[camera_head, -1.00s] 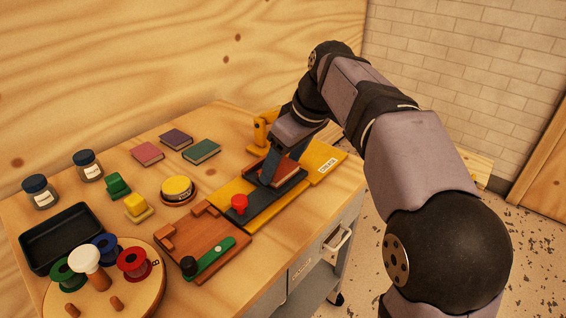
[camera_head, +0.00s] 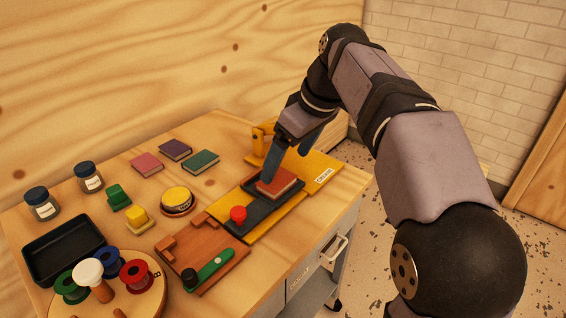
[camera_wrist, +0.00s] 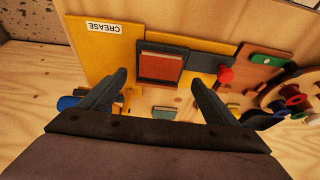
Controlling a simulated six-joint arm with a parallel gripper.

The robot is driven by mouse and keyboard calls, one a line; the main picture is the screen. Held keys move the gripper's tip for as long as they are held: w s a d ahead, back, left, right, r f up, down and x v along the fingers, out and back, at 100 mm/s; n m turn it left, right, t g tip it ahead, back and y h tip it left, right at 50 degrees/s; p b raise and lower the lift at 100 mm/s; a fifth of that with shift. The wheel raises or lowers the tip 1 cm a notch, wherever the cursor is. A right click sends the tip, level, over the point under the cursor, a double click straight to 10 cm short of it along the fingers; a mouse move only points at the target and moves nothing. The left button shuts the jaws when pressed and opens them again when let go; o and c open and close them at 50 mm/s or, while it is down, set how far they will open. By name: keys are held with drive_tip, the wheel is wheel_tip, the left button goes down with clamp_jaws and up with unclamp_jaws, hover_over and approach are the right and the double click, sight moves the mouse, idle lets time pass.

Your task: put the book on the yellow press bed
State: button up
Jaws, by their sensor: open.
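In the head view one finger hides a little of the plate's far side.
A red knob (camera_head: 238,214) stands on the plate's near end. A yellow bracket (camera_head: 259,140) rises behind the bed. A wooden jig (camera_head: 205,255) lies in front. Several books (camera_head: 201,161), a black tray (camera_head: 62,248) and a spool board (camera_head: 118,300) are to the left.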

drive_tip(key=p+v, duration=0.1)
drive_tip(key=v, duration=0.5)
drive_tip(key=shift+p, duration=0.4)
drive_tip(key=shift+d, duration=0.15)
drive_tip(key=s+d+f+m+h+p, duration=0.2)
drive_tip(key=s+d+f+h, duration=0.15)
drive_tip(key=d, duration=0.45)
drive_tip(key=s+d+f+m+h+p, duration=0.1)
drive_tip(key=s+d+f+m+h, duration=0.15)
drive_tip(key=d+f, duration=0.45)
drive_tip(key=s+a+f+m+g+y+b, duration=0.15)
drive_tip(key=s+a+f, duration=0.25)
drive_tip(key=s+f, duration=0.5)
drive_tip(key=s+a+f+m+g+y+b, duration=0.1)
drive_tip(key=s+a+f+m+g+b, duration=0.25)
drive_tip(key=f, duration=0.95)
wheel_tip(320, 180, up, 39)
drive_tip(key=s+t+p, duration=0.1)
drive_tip(key=p, duration=3.8)
drive_tip(key=shift+s+a+f+t+p, duration=0.2)
drive_tip(key=shift+s+a+t+p, duration=0.15)
drive_tip(key=shift+a+t, duration=0.1)
